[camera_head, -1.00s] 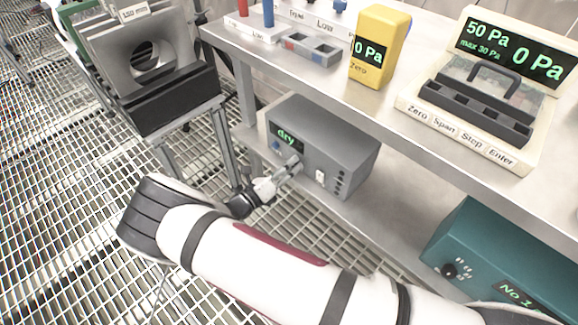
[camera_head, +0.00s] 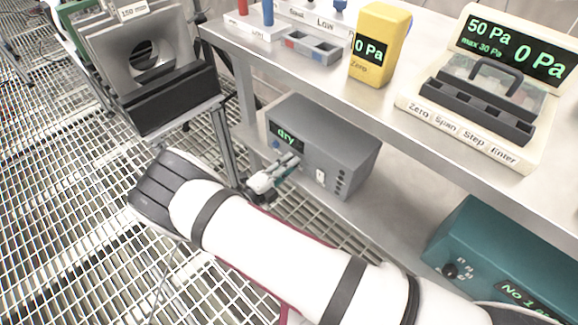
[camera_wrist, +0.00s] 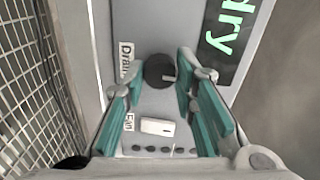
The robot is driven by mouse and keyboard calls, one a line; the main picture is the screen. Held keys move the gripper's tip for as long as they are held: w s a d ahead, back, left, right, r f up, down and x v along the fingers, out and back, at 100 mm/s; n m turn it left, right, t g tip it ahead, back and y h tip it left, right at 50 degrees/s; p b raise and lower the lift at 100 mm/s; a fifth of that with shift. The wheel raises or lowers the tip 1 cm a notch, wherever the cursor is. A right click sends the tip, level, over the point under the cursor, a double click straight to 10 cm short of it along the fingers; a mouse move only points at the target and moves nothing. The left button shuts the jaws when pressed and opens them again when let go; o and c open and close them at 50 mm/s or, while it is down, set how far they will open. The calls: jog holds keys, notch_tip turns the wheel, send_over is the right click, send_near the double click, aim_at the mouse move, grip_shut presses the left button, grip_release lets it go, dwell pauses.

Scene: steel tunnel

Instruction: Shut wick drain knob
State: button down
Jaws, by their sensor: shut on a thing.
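The wick drain knob (camera_wrist: 158,70) is a dark round knob with a light pointer mark that points right in the wrist view. It sits on the front of a grey box (camera_head: 345,145) on the lower shelf, beside a "Drain" label (camera_wrist: 127,62). The box's green display (camera_head: 287,137) reads "dry". My gripper (camera_wrist: 160,72) has teal-lined fingers on either side of the knob and is shut on it. In the head view my gripper (camera_head: 290,163) reaches the box front, and its fingertips hide the knob there.
A white switch (camera_wrist: 157,126) and a row of dark holes sit beside the knob. The upper shelf (camera_head: 330,85) overhangs the box. A teal box (camera_head: 500,255) stands to the right.

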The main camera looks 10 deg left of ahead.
jog(key=shift+n, duration=0.6)
jog(key=c, duration=1.3)
grip_release()
jog(key=shift+a, duration=0.1)
jog(key=v, duration=1.2)
